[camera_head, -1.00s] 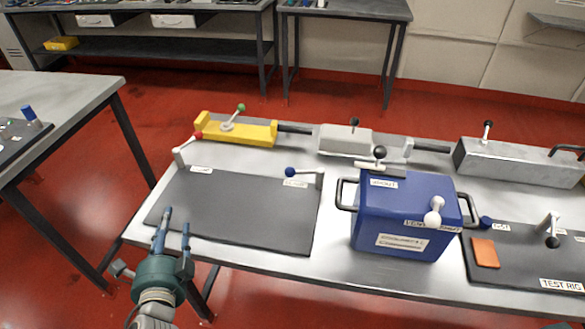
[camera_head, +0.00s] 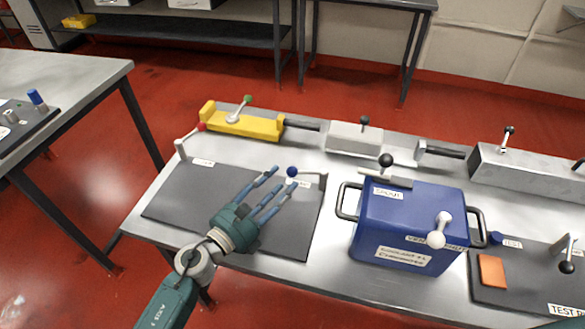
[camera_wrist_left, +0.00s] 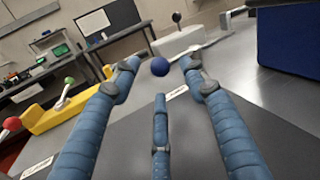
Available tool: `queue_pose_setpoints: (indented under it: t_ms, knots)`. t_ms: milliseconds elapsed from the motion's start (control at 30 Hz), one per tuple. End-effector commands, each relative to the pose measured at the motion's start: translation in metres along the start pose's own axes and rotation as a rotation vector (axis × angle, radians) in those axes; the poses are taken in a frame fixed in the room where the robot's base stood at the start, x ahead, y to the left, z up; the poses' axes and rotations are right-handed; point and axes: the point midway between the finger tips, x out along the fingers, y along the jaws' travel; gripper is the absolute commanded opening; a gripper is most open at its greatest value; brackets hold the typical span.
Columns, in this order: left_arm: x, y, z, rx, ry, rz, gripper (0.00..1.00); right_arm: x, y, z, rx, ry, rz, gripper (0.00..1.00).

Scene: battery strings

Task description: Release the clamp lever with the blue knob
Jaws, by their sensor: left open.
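The clamp lever's blue knob (camera_head: 292,171) sits at the left end of a light lever arm at the back right of the dark mat (camera_head: 180,206). My left gripper (camera_head: 277,191) is open and empty over the mat, with its blue fingers pointing at the knob. In the left wrist view the blue knob (camera_wrist_left: 160,67) shows between the tips of the two outer fingers (camera_wrist_left: 158,70), seemingly just beyond them. I cannot tell whether any finger touches it. A third finger is below. My right gripper is not in view.
A red-knobbed lever (camera_head: 201,127) stands at the mat's back left corner. A yellow fixture (camera_head: 247,125) with a green knob (camera_head: 248,98) is behind the mat. A blue box (camera_head: 392,220) with handles stands right of the mat. An orange block (camera_head: 491,270) lies farther right.

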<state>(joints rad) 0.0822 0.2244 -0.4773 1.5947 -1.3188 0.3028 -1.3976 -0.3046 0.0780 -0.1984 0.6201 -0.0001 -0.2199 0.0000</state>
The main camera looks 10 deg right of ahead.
Motion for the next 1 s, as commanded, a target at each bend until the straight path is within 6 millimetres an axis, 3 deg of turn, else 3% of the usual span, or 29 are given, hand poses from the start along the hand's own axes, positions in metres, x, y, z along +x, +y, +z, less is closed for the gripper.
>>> queue_pose_setpoints:
  t_ms: [100,300,700,933,1000]
  knots:
    - [0.025,-0.001,0.002,-0.004,-0.003,0.0,0.44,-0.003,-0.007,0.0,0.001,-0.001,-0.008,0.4]
    - [0.05,0.0,0.001,-0.004,-0.002,0.0,0.44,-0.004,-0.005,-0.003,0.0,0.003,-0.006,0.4]
    - [0.058,0.0,0.0,-0.003,-0.001,0.0,0.44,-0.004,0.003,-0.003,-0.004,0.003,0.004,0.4]
    - [0.058,0.0,0.0,-0.003,-0.001,0.001,0.0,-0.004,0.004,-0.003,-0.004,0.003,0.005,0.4]
    - [0.058,0.0,0.0,-0.003,-0.001,0.001,0.0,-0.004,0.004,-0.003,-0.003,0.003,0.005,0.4]
